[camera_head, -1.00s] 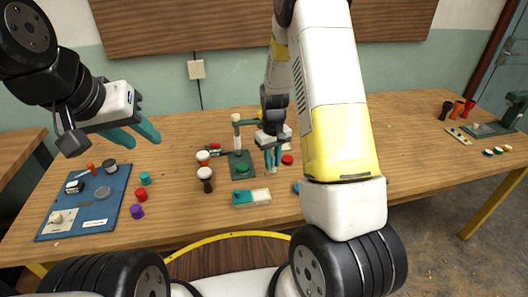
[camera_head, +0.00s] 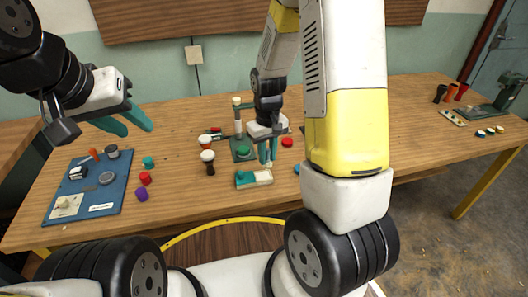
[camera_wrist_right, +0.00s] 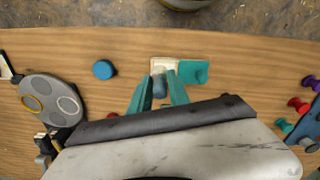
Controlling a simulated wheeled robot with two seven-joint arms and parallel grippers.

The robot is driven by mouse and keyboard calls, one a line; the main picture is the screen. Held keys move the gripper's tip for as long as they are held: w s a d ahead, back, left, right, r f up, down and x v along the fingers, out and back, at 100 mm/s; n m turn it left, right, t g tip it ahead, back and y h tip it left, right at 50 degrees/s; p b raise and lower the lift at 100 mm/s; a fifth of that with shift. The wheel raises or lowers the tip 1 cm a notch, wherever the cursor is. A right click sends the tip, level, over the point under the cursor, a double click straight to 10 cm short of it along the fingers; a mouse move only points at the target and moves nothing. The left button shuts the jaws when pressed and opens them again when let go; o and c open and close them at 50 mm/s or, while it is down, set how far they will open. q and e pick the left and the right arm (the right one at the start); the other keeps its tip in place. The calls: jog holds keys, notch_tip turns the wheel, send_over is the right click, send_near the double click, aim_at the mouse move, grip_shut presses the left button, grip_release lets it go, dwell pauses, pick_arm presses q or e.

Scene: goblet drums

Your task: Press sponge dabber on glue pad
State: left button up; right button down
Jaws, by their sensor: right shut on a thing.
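The glue pad (camera_head: 263,178) is a pale pad in a flat case with a teal part, lying near the table's front edge. In the right wrist view the glue pad (camera_wrist_right: 160,64) lies just beyond the fingertips. My right gripper (camera_head: 268,152) is shut on the sponge dabber, whose pale tip (camera_head: 269,164) points down over the pad. The dabber (camera_wrist_right: 160,88) looks grey-blue between the fingers in the wrist view. I cannot tell whether its tip touches the pad. My left gripper (camera_head: 128,121) is open and empty, above the table at the left.
Goblet drums (camera_head: 208,160) stand left of the pad. A green press stand (camera_head: 243,152) is behind it. A blue tray (camera_head: 88,200) with parts lies at the left, with coloured knobs (camera_head: 145,179) beside it. A blue disc (camera_wrist_right: 103,69) is near my right gripper.

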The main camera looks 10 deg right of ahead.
jog(key=shift+w+a+f, duration=0.15)
jog(key=shift+w+f, duration=0.1)
jog(key=shift+f, duration=0.55)
jog(key=shift+w+a+f, duration=0.2)
jog(key=shift+w+f, duration=0.1)
jog(key=shift+f, duration=0.5)
jog(key=shift+w+a+f, duration=0.15)
jog(key=shift+w+f, duration=0.1)
jog(key=shift+f, duration=0.55)
jog(key=shift+f, duration=0.55)
dwell(0.5)
jog(key=shift+r, duration=0.1)
notch_tip(320, 180, up, 7)
dwell(0.7)
dwell(0.3)
